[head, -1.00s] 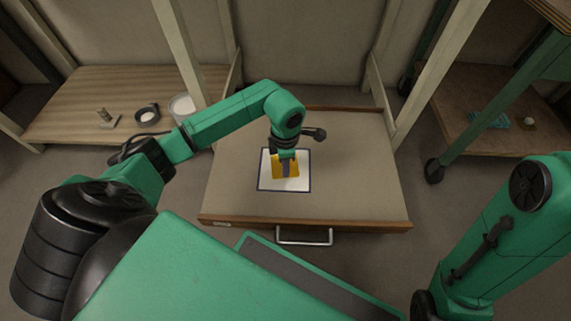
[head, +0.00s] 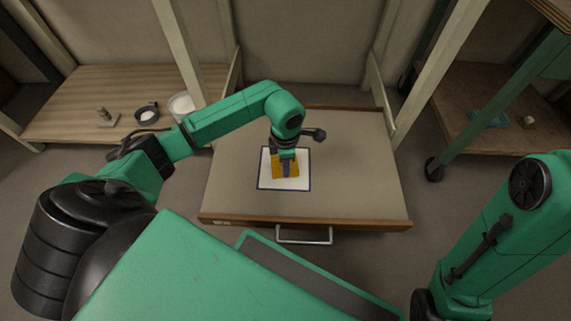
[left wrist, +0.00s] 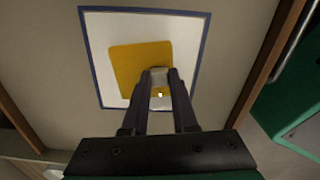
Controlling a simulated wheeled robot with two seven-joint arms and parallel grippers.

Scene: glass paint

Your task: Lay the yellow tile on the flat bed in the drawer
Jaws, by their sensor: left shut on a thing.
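The yellow tile (head: 277,171) is over the white flat bed (head: 301,183) with a dark blue border, inside the open drawer (head: 355,180). In the left wrist view the tile (left wrist: 134,66) lies within the border of the bed (left wrist: 185,33) and is turned slightly against it. My left gripper (head: 286,172) points down with its fingers shut at the tile's near edge; the fingers (left wrist: 160,76) also show in the left wrist view. A pale grey piece shows between them. I cannot tell whether the tile touches the bed. My right gripper is out of view.
A wooden shelf (head: 75,95) at the left holds a white tub (head: 182,105), a dark round dish (head: 147,113) and a small stand (head: 107,117). A shelf at the right holds a teal item (head: 488,118). The drawer floor around the bed is clear.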

